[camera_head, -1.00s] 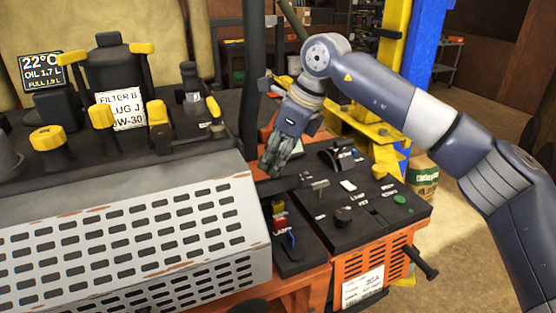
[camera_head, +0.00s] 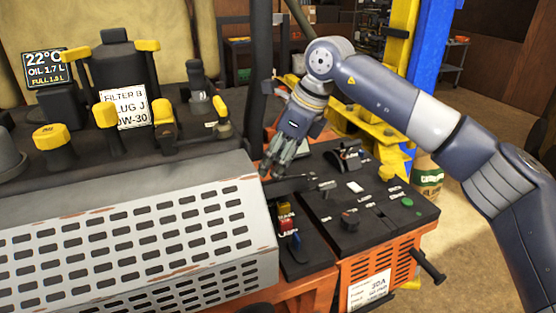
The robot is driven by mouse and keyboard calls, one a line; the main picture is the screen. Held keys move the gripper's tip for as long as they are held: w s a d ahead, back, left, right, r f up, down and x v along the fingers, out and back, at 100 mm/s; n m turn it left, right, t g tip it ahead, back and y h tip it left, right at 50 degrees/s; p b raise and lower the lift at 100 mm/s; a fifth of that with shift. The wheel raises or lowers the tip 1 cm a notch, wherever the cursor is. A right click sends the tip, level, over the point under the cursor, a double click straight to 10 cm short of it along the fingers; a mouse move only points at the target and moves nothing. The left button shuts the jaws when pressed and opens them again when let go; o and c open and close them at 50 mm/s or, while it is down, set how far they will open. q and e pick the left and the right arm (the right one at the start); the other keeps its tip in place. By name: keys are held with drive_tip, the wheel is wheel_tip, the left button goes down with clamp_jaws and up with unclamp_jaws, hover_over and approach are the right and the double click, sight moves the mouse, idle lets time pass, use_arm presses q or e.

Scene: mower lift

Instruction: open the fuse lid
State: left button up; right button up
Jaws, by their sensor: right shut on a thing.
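The fuse box, with coloured fuses (camera_head: 288,226) in red, yellow and blue, sits at the left of the black control panel. Its dark fuse lid (camera_head: 290,186) stands raised above the fuses, at the back of the box. My right gripper (camera_head: 270,174) comes down from above at the lid's left end, and its fingers are shut on the lid. The exact contact is small and partly hidden by the fingers. My left gripper is not in view.
The black panel (camera_head: 345,232) to the right carries a knob, levers and a green button (camera_head: 407,202). A perforated grey guard (camera_head: 130,235) lies close on the left. A dark upright post (camera_head: 260,70) stands just behind my right gripper.

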drive_tip(key=v, duration=1.2)
